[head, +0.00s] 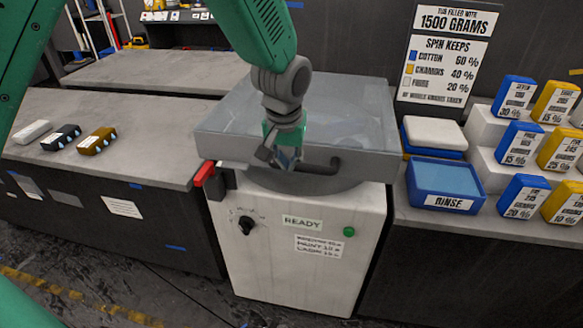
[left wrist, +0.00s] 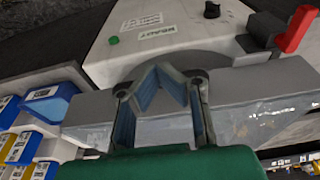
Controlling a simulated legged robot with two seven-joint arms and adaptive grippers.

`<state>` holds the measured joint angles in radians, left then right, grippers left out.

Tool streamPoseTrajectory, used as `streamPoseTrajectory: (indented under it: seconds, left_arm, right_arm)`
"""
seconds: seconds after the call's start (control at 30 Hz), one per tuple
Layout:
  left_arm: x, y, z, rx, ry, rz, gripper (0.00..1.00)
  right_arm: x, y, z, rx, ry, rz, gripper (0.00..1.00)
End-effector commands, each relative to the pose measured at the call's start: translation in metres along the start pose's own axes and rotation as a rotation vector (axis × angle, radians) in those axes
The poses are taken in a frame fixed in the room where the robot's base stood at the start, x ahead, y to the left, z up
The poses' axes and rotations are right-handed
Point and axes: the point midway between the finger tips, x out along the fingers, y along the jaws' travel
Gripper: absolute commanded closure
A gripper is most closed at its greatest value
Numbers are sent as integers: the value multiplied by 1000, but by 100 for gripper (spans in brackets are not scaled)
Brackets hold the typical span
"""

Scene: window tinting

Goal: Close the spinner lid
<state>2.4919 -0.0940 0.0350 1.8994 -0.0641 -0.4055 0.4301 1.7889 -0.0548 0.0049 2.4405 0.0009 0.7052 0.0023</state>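The spinner (head: 295,265) is a white cabinet with a green READY label. Its lid (head: 225,140) is a clear panel in a grey frame, lying about level over the top; a grey rim shows below its front edge. I cannot tell if it is fully seated. A dark handle (head: 325,166) is on the lid's front. My left gripper (head: 286,162) is at the handle, hiding part of it. In the left wrist view its fingertips (left wrist: 157,72) come together, with nothing seen between them, against the lid frame (left wrist: 245,85). My right gripper is not in view.
A red lever (head: 204,174) and black knob (head: 246,225) are on the spinner's left front; a green button (head: 349,231) is at right. A left bench (head: 150,130) holds several blocks. A blue RINSE tub (head: 445,183) and blue and yellow boxes (head: 520,143) stand at right.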

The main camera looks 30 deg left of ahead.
Motion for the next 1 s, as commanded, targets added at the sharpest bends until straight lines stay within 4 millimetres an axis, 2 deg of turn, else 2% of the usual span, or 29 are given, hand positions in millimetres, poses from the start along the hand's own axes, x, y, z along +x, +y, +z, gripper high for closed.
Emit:
streamPoseTrajectory:
  seconds: [0.17,0.33,0.4,0.47,0.57,0.67,1.0]
  left_arm:
    - [-18,2,3,2,12,3,100]
    - [-52,12,-38,8,116,16,100]
    - [-64,13,-49,6,148,13,100]
    - [-67,12,-54,4,160,11,100]
    - [-59,12,-56,6,158,8,100]
    - [-43,13,-58,5,157,8,100]
    - [28,13,-69,6,158,8,100]
  right_arm:
    - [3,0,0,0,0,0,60]
    - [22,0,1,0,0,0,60]
    - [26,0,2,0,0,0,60]
    - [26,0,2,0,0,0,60]
    - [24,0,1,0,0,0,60]
    - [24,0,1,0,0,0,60]
    - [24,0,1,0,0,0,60]
